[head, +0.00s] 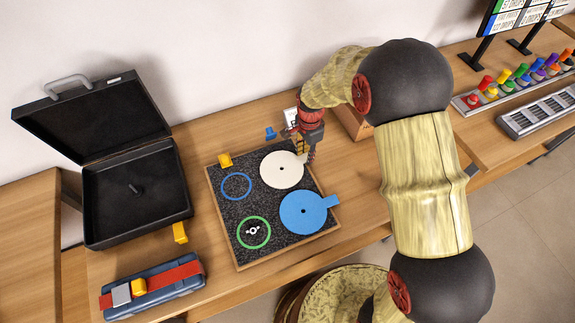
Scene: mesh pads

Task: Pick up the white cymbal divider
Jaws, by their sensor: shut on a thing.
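The white cymbal divider (282,172) is a flat white disc with a small dark centre hole, at the upper right of a dark speckled pad with a wooden rim (240,262). My gripper (306,157) is at the disc's upper right edge, pointing down, and is shut on it. The fingertips are small here and partly hidden by the gripper body. Whether the disc is clear of the pad cannot be told.
A blue disc with a tab (304,211), a blue ring (236,186) and a green ring (253,232) lie on the pad. An open black case (137,205) stands left. A blue box with a red strap (168,284) lies in front. A small blue piece (270,133) sits behind the pad.

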